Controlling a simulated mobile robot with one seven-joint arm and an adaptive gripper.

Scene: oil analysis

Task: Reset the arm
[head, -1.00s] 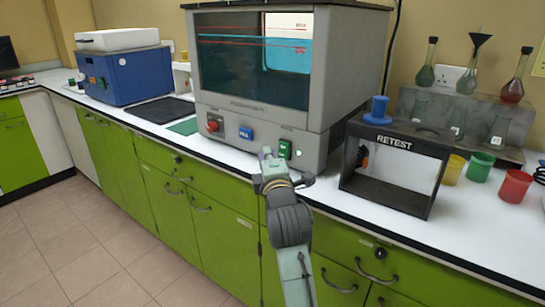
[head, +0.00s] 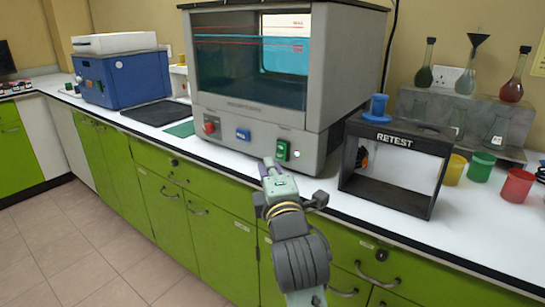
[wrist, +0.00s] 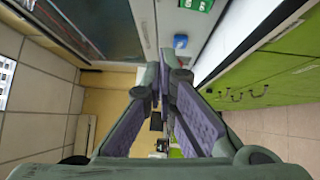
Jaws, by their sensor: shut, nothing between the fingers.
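My gripper (head: 270,168) is in front of the grey analysis machine (head: 325,105), near its lower right corner and over the counter's front edge. Its fingers are together and hold nothing. In the wrist view the gripper's fingers (wrist: 164,90) show with their purple pads close together. The machine's green switch (head: 282,151) is just beyond the fingertips in the head view, with a small lit green light beside it. Its blue button (head: 243,134) and red knob (head: 209,127) are to the left. The gripper appears apart from the machine.
A black RETEST box (head: 393,198) with a blue item (head: 378,106) on top stands right of the machine. Yellow, green and red cups (head: 517,186) and flasks are further right. A blue device (head: 122,78) is at left. The floor (head: 60,245) at front left is clear.

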